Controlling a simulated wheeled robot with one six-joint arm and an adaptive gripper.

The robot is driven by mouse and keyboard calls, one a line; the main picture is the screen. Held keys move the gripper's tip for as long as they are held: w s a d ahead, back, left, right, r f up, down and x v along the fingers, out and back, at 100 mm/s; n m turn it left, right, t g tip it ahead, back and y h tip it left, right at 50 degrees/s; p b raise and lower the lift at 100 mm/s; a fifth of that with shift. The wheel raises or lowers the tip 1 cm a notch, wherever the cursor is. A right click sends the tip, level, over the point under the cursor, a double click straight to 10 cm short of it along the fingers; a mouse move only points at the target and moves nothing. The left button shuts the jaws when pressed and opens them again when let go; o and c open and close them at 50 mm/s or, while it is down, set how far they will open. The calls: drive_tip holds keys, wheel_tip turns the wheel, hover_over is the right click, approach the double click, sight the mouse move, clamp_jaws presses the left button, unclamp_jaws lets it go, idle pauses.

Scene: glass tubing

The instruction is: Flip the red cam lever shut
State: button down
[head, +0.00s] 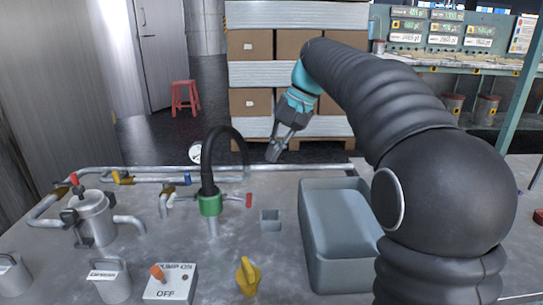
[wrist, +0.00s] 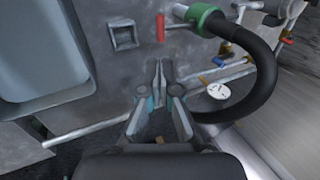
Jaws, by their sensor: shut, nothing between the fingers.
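The red cam lever (head: 249,200) stands out to the right of the green coupling (head: 209,205) in the head view. In the wrist view the red lever (wrist: 160,27) is at the top middle, left of the green coupling (wrist: 199,17). A black hose (head: 209,160) rises from the coupling and bends over to the right. My gripper (head: 274,153) is shut and empty, in the air above the back of the bench, behind and to the right of the lever. In the wrist view my gripper (wrist: 160,68) points toward the lever, apart from it.
A grey-blue basin (head: 341,240) stands to the right, with a small square cup (head: 270,219) beside it. A pipe (head: 170,169) and a round gauge (head: 195,153) line the back. A metal pot (head: 94,217), a pump switch box (head: 171,283) and a yellow valve handle (head: 248,276) stand left and front.

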sight(250, 198)
drive_tip(key=b+x, duration=0.1)
drive_tip(key=x, duration=1)
drive_tip(key=shift+a+f, duration=0.1)
drive_tip(key=shift+f, duration=0.1)
drive_tip(key=shift+s+a+f, duration=0.1)
drive_tip(key=shift+f, duration=0.05)
